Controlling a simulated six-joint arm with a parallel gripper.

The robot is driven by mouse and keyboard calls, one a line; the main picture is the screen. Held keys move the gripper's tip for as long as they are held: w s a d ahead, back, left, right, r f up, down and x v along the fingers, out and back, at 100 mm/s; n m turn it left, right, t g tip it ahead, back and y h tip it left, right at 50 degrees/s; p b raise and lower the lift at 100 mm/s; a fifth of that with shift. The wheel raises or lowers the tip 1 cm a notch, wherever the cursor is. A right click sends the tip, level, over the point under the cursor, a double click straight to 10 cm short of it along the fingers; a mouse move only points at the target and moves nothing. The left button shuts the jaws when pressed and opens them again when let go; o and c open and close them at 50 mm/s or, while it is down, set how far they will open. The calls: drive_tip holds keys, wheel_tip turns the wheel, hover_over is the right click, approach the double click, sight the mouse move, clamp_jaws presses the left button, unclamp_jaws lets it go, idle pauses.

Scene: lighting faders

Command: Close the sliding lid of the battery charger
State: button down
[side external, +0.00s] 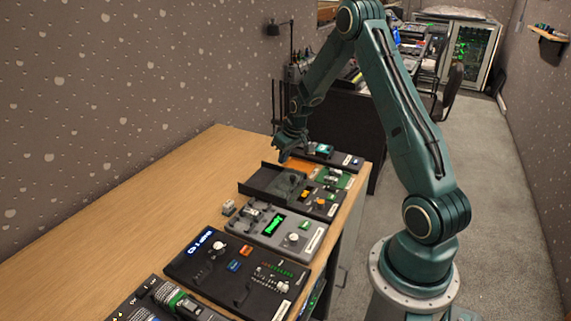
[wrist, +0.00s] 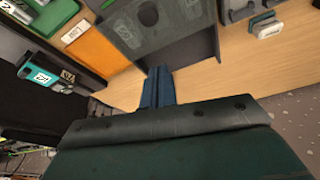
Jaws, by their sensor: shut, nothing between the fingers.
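The battery charger appears to be the dark unit (side external: 328,207) with a small orange display, near the table's far end; its label is too small to read. A flat dark tray or track with raised edges (side external: 258,193) extends from its back. In the wrist view a dark grey plate (wrist: 165,38), which looks like the sliding lid, lies between raised side edges and has a round hole. My gripper (side external: 283,159) is low over the tray's far side, fingers pointing down. In the wrist view my gripper's fingers (wrist: 158,72) are together and empty, close to the plate's near edge; contact cannot be told.
An orange panel with a green board (side external: 334,178) lies beyond the charger. A grey unit with a green display (side external: 290,236) and a black fader panel (side external: 240,272) stand nearer the camera. The wooden table (side external: 130,225) is clear toward the wall.

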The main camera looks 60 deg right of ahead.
drive_tip(key=shift+v, duration=2.8)
drive_tip(key=shift+r, duration=0.1)
drive_tip(key=s+a+r+n+t, duration=0.1)
drive_tip(key=s+a+r, duration=0.2)
drive_tip(key=a+r, duration=0.5)
drive_tip(key=s+a+r+n, duration=0.1)
drive_tip(key=s+a+r, duration=0.3)
drive_tip(key=a+r, duration=0.45)
drive_tip(key=s+a+r, duration=0.1)
drive_tip(key=s+a, duration=0.4)
drive_tip(key=s, duration=0.3)
drive_tip(key=s+a+r+n+y, duration=0.1)
drive_tip(key=s+a+r, duration=0.1)
drive_tip(key=s+a, duration=0.4)
drive_tip(key=s, duration=0.3)
drive_tip(key=shift+r+t, duration=0.2)
drive_tip(key=shift+t, duration=0.2)
